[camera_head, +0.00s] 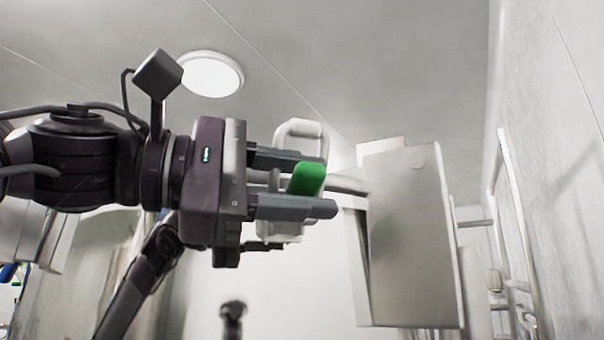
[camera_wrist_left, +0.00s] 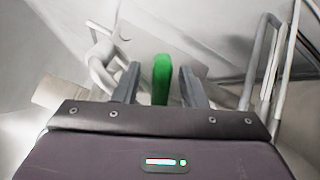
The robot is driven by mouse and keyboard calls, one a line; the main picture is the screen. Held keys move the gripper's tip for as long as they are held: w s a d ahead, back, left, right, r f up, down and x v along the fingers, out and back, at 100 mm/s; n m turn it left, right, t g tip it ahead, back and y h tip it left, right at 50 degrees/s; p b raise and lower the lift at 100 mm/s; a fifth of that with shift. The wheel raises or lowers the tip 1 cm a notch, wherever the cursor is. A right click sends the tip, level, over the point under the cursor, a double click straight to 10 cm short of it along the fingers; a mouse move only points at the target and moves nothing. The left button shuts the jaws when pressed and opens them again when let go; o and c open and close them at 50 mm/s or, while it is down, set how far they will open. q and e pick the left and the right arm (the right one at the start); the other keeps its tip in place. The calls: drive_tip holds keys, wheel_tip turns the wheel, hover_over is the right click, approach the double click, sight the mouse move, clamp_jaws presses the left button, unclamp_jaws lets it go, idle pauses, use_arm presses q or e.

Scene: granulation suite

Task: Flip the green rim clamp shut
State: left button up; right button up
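The green rim clamp (camera_head: 307,179) shows in the head view as a short green lever between the two fingers of my left gripper (camera_head: 318,182). In the left wrist view the green clamp (camera_wrist_left: 161,79) stands upright between the fingertips (camera_wrist_left: 158,82), with a visible gap on each side. My left gripper is open around it. Part of the clamp's base is hidden behind the fingers. A second dark arm shows low in the head view, but no right gripper fingers can be made out.
A grey metal box (camera_head: 410,235) stands just right of the fingertips. A white looped handle (camera_head: 301,130) is behind the gripper. White pipe rails (camera_head: 515,205) run along the right wall. A round lamp (camera_head: 211,74) is on the ceiling.

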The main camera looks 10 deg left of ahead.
use_arm(q)
drive_tip(key=shift+a, duration=0.25)
drive_tip(key=shift+s+d, duration=0.1)
drive_tip(key=shift+d, duration=0.4)
drive_tip(key=c, duration=0.5)
clamp_jaws()
